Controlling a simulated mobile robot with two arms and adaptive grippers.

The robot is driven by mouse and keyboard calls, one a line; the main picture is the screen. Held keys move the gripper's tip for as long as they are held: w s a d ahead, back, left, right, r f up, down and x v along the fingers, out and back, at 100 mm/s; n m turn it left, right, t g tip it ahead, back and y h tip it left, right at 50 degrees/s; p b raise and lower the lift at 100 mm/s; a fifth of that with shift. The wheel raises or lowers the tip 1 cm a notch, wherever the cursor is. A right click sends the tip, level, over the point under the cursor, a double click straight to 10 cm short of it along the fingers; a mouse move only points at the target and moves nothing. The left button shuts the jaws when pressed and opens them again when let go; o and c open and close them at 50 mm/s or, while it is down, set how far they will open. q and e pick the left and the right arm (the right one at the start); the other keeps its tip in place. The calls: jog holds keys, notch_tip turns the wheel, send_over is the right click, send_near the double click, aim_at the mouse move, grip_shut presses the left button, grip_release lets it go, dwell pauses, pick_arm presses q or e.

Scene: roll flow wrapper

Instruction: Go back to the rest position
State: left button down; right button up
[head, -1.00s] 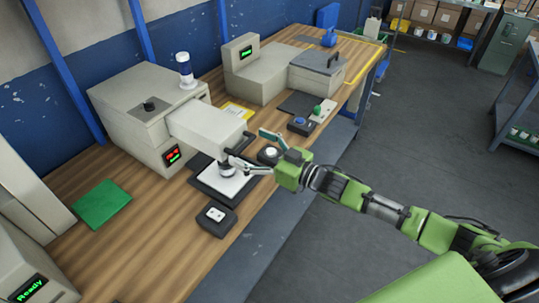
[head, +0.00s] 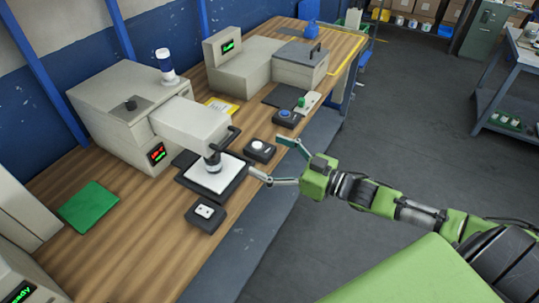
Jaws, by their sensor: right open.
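My right gripper (head: 284,164) is at the front edge of the wooden bench in the head view, with its green arm reaching in from the right. Its two fingers are spread apart and nothing is between them. To its left is the beige machine (head: 130,108) with a black handle (head: 233,133) on its arm. Below that arm, a white pad (head: 216,178) lies on a black plate. A black box with a white round button (head: 259,150) is just left of the fingers, apart from them. My left gripper is not in view.
A black box with a small white plate (head: 205,212) sits near the bench's front edge. A green mat (head: 88,207) lies at the left. Further back are a blue-button box (head: 287,117) and a second beige machine (head: 243,63). The grey floor at right is open.

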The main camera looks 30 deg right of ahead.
jog(key=s+d+f+m+g+h+b, duration=0.1)
jog(key=d+f+m+h, duration=0.3)
jog(key=f, duration=0.8)
jog(key=s+d+f+n+h+b, duration=0.15)
jog(key=d+f, duration=0.35)
jog(key=f, duration=0.6)
jog(key=s+d+f+m+g+h, duration=0.15)
jog(key=s+f, duration=0.25)
jog(key=f, duration=0.4)
jog(key=s+d+f+g+h, duration=0.15)
jog(key=s+f, duration=0.25)
jog(key=f, duration=0.5)
jog(key=s+a+f+g+h, duration=0.1)
jog(key=s+a+f+g, duration=0.1)
jog(key=s+f, duration=0.45)
jog(key=s+a+f+g+h, duration=0.1)
jog(key=s+a+f+g, duration=0.15)
jog(key=s+f, duration=0.45)
jog(key=s+a+f+g, duration=0.2)
jog(key=s+a+f, duration=0.2)
jog(key=s, duration=0.7)
jog(key=s+a+f+g+b, duration=0.1)
jog(key=s+a+f+g, duration=0.2)
jog(key=s, duration=0.7)
jog(key=shift+s+a+f+y+b, duration=0.35)
jog(key=shift+a+f, duration=0.4)
jog(key=shift+a, duration=0.25)
